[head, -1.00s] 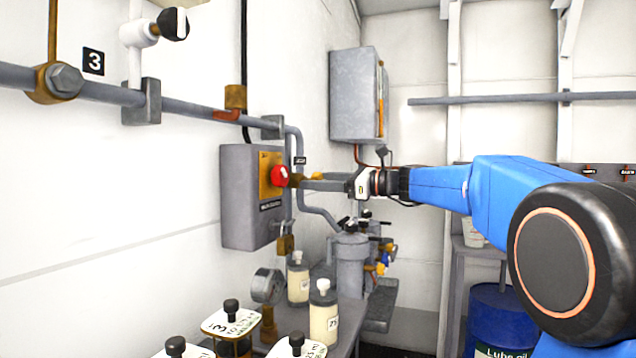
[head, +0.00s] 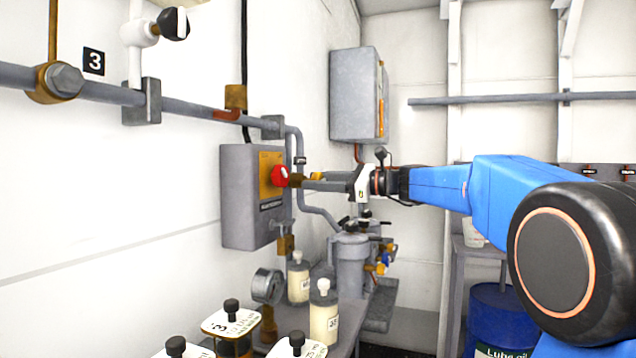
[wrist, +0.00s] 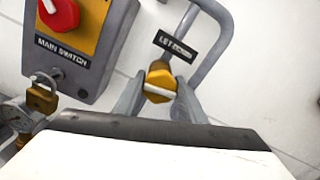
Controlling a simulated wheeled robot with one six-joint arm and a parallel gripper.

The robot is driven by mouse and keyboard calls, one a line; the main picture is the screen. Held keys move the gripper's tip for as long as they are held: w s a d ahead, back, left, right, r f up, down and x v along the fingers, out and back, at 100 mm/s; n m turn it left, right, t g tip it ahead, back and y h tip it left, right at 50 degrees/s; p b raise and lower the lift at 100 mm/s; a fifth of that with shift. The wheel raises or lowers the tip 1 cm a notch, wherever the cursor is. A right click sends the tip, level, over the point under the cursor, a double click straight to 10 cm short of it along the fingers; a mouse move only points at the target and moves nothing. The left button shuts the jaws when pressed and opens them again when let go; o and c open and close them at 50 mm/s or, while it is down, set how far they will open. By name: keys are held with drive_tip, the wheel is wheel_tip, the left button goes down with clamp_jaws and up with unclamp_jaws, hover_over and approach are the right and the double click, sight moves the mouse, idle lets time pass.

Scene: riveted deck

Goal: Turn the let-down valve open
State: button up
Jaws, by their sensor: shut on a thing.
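The let-down valve is a small yellow-brass hexagonal knob (wrist: 158,86) with a pale line across its face. It sits in the middle of the wrist view, just below a black label (wrist: 175,46) whose text begins "LET". My gripper (head: 312,181) reaches left towards the wall in the head view. Its two grey fingers are shut on the knob, one on each side, in the wrist view. In the head view only a bit of yellow (head: 317,176) shows at the fingers, and the rest of the valve is hidden.
A grey box with a red main switch (wrist: 58,12) is close beside the valve, and a padlock (wrist: 42,97) hangs below it. Grey pipework (head: 318,212) runs along the wall. A gauge (head: 267,286) and bottles (head: 324,318) stand below. A grey cabinet (head: 357,95) hangs behind.

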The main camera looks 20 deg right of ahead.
drive_tip(key=n, duration=1.2)
drive_tip(key=shift+f, duration=0.1)
drive_tip(key=shift+n, duration=1.9)
drive_tip(key=shift+f, duration=0.1)
drive_tip(key=o, duration=1)
drive_tip(key=shift+o, duration=0.2)
drive_tip(key=v, duration=1.7)
drive_tip(key=shift+s+d, duration=0.15)
